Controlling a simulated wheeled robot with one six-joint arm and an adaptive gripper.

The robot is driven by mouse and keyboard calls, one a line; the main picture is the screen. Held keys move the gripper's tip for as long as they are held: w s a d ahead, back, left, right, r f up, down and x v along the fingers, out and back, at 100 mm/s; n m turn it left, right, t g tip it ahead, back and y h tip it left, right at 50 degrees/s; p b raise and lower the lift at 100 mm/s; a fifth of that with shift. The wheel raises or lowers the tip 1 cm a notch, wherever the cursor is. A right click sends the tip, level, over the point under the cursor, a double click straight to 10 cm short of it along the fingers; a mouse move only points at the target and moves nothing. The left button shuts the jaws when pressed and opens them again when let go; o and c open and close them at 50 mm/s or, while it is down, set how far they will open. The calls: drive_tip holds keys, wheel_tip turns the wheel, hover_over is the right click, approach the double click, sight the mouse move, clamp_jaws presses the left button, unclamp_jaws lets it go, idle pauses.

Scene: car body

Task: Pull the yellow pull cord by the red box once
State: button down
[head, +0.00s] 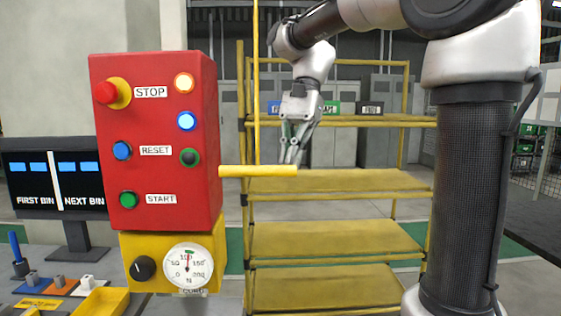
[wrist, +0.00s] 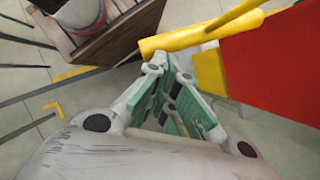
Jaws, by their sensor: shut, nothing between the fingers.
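The yellow pull cord (head: 256,80) hangs straight down and ends in a level yellow bar handle (head: 258,171) just right of the red box (head: 155,140). My gripper (head: 291,160) points down at the right part of the handle, its fingers shut and empty. In the wrist view the shut fingers (wrist: 172,72) point at the handle (wrist: 190,36), close to its left end. The cord (wrist: 238,20) and the red box (wrist: 275,65) also show there. I cannot tell whether the fingertips touch the handle.
The red box carries STOP, RESET and START buttons and lamps. Below it is a yellow panel with a dial gauge (head: 188,267) and a black knob (head: 143,268). A yellow shelf rack (head: 335,235) stands behind. A dark screen (head: 57,180) is at the left.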

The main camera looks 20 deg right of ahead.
drive_tip(key=shift+w+d+r, duration=0.1)
drive_tip(key=shift+d, duration=0.05)
drive_tip(key=v, duration=0.7)
drive_tip(key=shift+r, duration=0.25)
drive_tip(key=shift+w, duration=0.1)
idle(0.5)
drive_tip(key=d+f+n+t+h, duration=0.1)
drive_tip(key=d+f+n+t, duration=0.15)
drive_tip(key=f, duration=0.35)
drive_tip(key=d+f+n+t+h, duration=0.1)
drive_tip(key=d+f+n+t, duration=0.1)
drive_tip(key=f+n, duration=0.3)
drive_tip(key=s+d+f+n+t+h, duration=0.1)
drive_tip(key=s+d+f, duration=0.1)
drive_tip(key=s+f, duration=0.2)
drive_tip(key=s+d+f+n+t+h, duration=0.1)
drive_tip(key=s+f, duration=0.4)
drive_tip(key=s, duration=0.6)
drive_tip(key=shift+s+d+f+n+t, duration=0.15)
drive_tip(key=shift+s+d+n+t, duration=0.3)
drive_tip(key=shift+d, duration=0.75)
